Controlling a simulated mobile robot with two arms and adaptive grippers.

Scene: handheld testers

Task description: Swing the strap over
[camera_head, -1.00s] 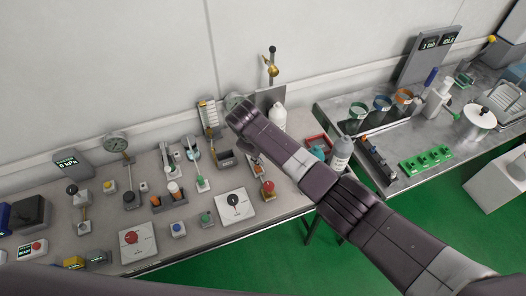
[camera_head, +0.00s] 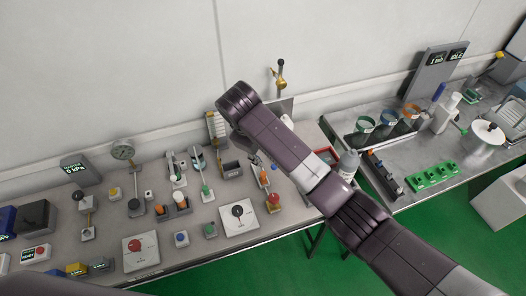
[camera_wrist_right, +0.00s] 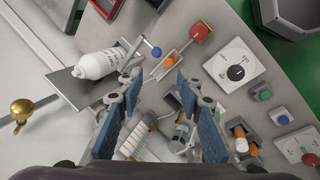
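My right gripper shows in the right wrist view (camera_wrist_right: 158,88), its two blue-padded fingers apart with nothing held between them. In the head view its wrist is above the back of the bench, and the forearm hides part of the bench. Small handheld testers stand in holders on the bench (camera_head: 176,170); a teal-and-white one shows near the right finger in the right wrist view (camera_wrist_right: 181,132). I cannot clearly make out a strap. An orange-ended piece (camera_wrist_right: 169,62) sits in a grey holder beyond the fingertips, near a blue ball knob (camera_wrist_right: 155,52). My left gripper is not in view.
A red knob (camera_wrist_right: 200,32) and a rotary dial (camera_wrist_right: 235,72) are beyond.

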